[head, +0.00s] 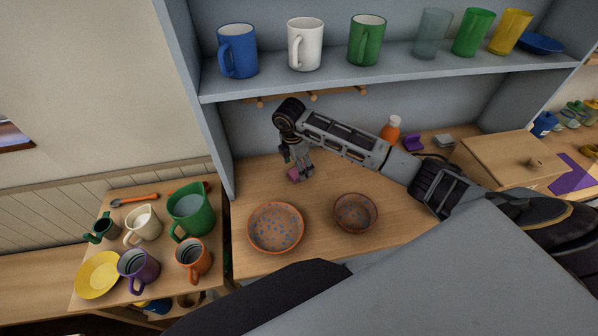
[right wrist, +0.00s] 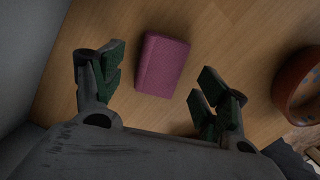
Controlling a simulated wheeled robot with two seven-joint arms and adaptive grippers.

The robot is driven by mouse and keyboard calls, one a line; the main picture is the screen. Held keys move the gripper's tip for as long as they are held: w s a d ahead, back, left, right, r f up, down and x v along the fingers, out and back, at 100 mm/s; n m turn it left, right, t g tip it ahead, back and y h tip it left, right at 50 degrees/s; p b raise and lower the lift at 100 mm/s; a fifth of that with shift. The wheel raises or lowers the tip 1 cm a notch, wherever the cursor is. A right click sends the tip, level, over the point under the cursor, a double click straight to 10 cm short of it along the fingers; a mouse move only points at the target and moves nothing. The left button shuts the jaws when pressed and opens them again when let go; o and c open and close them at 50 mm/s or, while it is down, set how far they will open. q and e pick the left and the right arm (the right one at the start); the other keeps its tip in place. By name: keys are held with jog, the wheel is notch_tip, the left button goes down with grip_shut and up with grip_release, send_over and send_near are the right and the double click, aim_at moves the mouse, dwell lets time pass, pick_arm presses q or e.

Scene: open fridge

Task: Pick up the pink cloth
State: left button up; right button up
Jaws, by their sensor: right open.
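The pink cloth (right wrist: 162,65) is a small folded block lying on the wooden counter. In the right wrist view it sits between and just beyond the two fingers of my right gripper (right wrist: 160,97), which is open with nothing between its pads. In the head view the cloth (head: 294,174) shows partly beneath my right gripper (head: 297,163), which points down over it. I cannot tell whether the fingers touch the counter. My left gripper is not in view.
A speckled orange plate (head: 275,228) and a similar bowl (head: 355,212) stand in front of the cloth. A shelf (head: 330,80) with mugs and glasses hangs above. A side table at left holds several cups.

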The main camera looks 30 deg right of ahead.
aim_at(300, 182)
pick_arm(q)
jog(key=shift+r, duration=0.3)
pick_arm(e)
jog(key=shift+d+f, duration=0.15)
jog(key=shift+f, duration=1.15)
jog(key=c, duration=1.1)
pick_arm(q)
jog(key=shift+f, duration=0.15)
pick_arm(e)
jog(key=shift+r, duration=0.15)
jog(key=shift+s+r, duration=0.15)
jog(key=shift+r, duration=0.3)
notch_tip(300, 182, up, 6)
jog(key=shift+b, duration=0.85)
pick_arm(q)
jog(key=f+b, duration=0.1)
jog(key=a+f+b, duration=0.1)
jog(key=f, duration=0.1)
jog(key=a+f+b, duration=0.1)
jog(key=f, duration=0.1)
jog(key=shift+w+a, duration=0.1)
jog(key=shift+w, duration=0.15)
pick_arm(e)
jog(key=s+a, duration=0.2)
jog(key=s, duration=0.7)
jog(key=s+a, duration=0.3)
jog(key=s, duration=0.7)
